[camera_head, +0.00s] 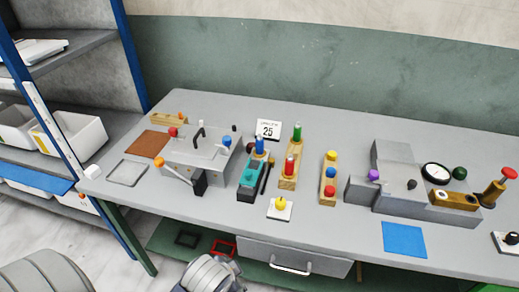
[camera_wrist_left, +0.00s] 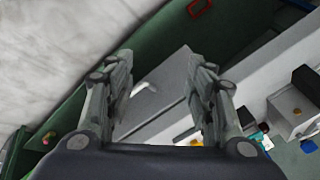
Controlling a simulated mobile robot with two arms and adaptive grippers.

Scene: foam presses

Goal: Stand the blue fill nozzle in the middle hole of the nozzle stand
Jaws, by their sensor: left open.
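The blue fill nozzle (camera_head: 259,144) stands upright at the back end of a teal-topped dark block (camera_head: 250,180), left of the nozzle stand. What holds its lower end is hard to make out. The wooden nozzle stand (camera_head: 286,184) holds a green nozzle (camera_head: 297,132) toward its back and a red nozzle (camera_head: 289,164) nearer its front. Its middle hole is too small to make out. My left gripper (camera_wrist_left: 165,65) is open and empty in the left wrist view, with the drawer front below the bench behind its fingers. My right gripper is not in view.
Right of the stand is a wooden block (camera_head: 328,197) with yellow, red and blue knobs. A yellow knob on a white plate (camera_head: 279,214) sits in front. A grey press (camera_head: 201,170) stands left; another machine (camera_head: 392,199) stands right. The drawer handle (camera_head: 291,268) juts below the bench edge.

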